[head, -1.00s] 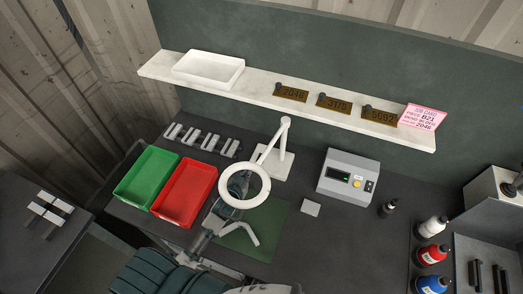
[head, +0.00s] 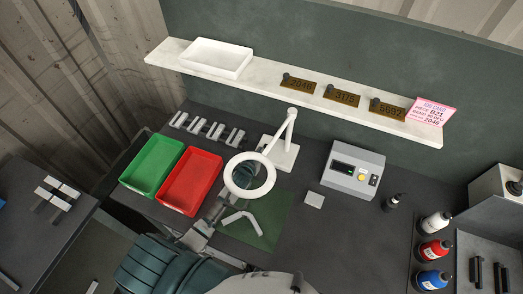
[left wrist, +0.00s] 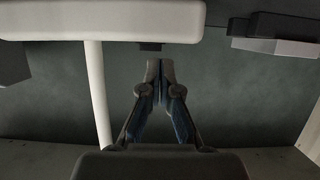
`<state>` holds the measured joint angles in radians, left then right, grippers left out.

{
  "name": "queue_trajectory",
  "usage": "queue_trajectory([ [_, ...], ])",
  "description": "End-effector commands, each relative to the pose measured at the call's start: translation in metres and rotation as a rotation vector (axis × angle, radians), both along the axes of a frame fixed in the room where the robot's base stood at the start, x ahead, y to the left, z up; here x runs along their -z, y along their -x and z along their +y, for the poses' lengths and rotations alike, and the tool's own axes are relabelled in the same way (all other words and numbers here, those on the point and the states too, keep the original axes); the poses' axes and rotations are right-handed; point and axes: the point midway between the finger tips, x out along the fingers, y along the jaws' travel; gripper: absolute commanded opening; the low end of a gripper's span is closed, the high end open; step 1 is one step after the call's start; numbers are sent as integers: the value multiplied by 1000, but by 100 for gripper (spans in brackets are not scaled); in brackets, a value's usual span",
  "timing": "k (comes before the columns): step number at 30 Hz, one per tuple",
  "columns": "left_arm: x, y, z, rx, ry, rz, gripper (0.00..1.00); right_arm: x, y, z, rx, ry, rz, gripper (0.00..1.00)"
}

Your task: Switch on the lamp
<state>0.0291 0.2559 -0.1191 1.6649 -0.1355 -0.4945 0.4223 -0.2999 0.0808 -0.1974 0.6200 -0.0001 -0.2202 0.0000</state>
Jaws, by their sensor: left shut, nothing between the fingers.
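The lamp is a white ring head (head: 250,175) on a jointed arm, with a flat white base (head: 283,156) on the dark bench. I cannot tell whether it is lit. My left gripper (head: 228,198) reaches in from the lower left under the ring, which partly hides its tips. Contact with the block is unclear. My right gripper is not in view.
Green tray (head: 152,166) and red tray (head: 190,182) stand left of the lamp. A grey control box (head: 352,168) and bottles (head: 433,250) are to the right. A white shelf (head: 262,79) runs behind. A pale bent piece (head: 240,217) shows over the green mat (head: 268,228).

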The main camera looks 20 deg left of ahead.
Motion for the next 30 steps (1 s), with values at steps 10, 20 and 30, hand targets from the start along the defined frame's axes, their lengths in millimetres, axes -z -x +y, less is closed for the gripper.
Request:
queue_trajectory([
  [10, 6, -18, -4, 1, -4, 0, 0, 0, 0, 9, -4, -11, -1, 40],
  [20, 13, -15, 0, -1, 3, 0, 0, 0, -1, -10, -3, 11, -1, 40],
  [30, 11, -15, 0, 0, -2, 3, 0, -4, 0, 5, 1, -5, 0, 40],
])
